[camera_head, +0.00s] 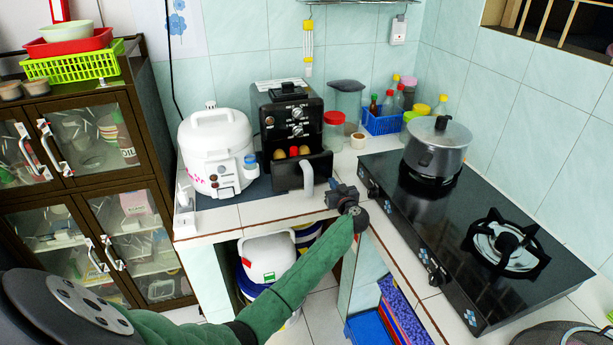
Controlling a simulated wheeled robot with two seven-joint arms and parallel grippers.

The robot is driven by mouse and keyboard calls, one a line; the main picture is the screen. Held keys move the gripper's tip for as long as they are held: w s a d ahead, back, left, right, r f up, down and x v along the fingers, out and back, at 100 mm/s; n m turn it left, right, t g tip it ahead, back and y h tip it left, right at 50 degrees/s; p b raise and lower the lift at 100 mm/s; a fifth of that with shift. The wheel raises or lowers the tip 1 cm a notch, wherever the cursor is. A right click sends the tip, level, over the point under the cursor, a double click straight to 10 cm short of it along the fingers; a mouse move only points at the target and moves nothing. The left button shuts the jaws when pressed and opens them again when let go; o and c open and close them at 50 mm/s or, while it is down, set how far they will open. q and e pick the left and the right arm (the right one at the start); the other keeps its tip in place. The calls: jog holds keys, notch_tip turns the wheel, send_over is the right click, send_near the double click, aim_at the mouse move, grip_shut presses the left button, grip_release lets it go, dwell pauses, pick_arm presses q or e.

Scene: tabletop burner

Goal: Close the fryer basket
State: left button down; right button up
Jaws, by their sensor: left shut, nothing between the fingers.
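The black air fryer (292,110) stands against the tiled wall on the counter. Its basket (289,177) is pulled out toward me, and red and yellow food shows inside. The grey basket handle (308,183) hangs at the basket's front. My left gripper (336,193) is shut and empty, just to the right of the handle near the counter's front edge. In this view I cannot tell whether it touches the handle. My right gripper is not in view.
A white rice cooker (217,150) stands close left of the fryer. A red-lidded jar (333,131) and a small brown cup (358,140) stand to the right. A black stove (440,220) with a pot (436,152) fills the right counter.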

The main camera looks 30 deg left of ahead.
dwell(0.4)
pick_arm(q)
jog(key=shift+p+x, duration=0.45)
jog(key=shift+x, duration=0.45)
jog(key=shift+a+r, duration=0.1)
jog(key=shift+r, duration=0.1)
